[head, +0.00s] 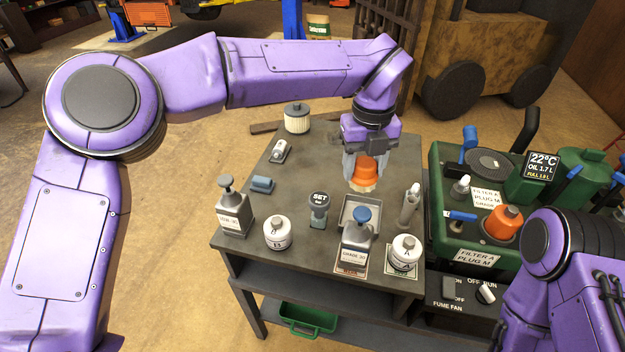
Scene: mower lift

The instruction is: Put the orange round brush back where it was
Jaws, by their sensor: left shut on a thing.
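The orange round brush (363,172) has an orange body and a pale lower end. My left gripper (364,163) is shut on it, with the grey fingers on either side. The brush is upright over the back right part of the grey table (320,251), just behind a shallow grey tray (347,210). I cannot tell whether its lower end touches the table. My right arm shows at the lower right, but its gripper is out of the picture.
A green machine (451,243) with an orange cap (503,222) stands right.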

